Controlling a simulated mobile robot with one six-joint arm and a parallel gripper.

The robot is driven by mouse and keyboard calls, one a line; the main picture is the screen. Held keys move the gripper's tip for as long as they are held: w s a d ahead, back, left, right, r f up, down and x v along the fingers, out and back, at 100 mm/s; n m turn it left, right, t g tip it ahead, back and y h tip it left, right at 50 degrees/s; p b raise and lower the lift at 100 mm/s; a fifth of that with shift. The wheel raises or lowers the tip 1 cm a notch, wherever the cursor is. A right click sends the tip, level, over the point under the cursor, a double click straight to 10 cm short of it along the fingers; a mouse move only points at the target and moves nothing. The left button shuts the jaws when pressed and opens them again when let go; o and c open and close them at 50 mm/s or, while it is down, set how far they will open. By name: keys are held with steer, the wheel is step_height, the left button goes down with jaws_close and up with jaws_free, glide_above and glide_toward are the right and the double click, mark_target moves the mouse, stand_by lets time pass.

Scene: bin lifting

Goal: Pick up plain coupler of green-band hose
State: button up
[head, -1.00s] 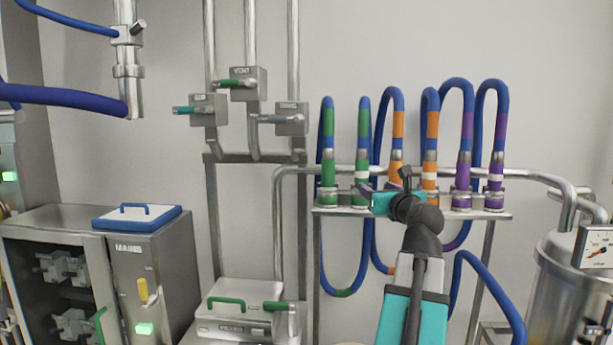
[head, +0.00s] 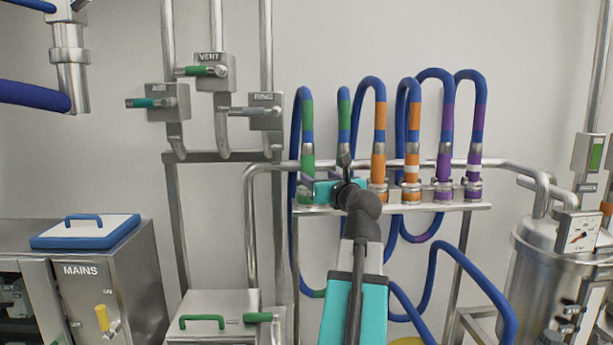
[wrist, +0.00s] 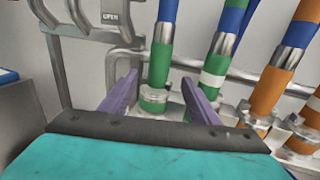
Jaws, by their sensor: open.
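The plain green-band coupler (head: 307,165) stands upright at the left end of the rack, with no white ring. It also shows in the wrist view (wrist: 160,62), in line with the gap between my fingers. My gripper (wrist: 160,88) is open, one purple finger on each side of that coupler in the picture; I see no contact. In the head view my gripper (head: 306,183) is in front of the coupler's lower part. The other green coupler (wrist: 212,80) has a white ring and stands just right of my right finger; my arm partly hides that hose in the head view.
Orange couplers (head: 379,162) and purple couplers (head: 443,168) stand further right on the rack shelf (head: 450,207). A horizontal pipe (wrist: 240,76) runs behind the couplers. Valve boxes (head: 168,102) are on the left, and a steel vessel (head: 545,270) is on the right.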

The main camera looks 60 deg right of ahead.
mark_target(311, 172)
steer(key=shift+w+d, duration=0.1)
steer(key=shift+w, duration=0.05)
steer(key=shift+p+x, duration=0.95)
steer(key=shift+x, duration=3.15)
steer(key=x, duration=0.1)
steer(key=p+x, duration=0.2)
steer(key=shift+w+d+r, duration=0.1)
steer(key=shift+r, duration=0.15)
steer(key=shift+x, duration=0.95)
steer(key=shift+f, duration=0.15)
steer(key=c, duration=1.4)
steer(key=shift+o, duration=0.2)
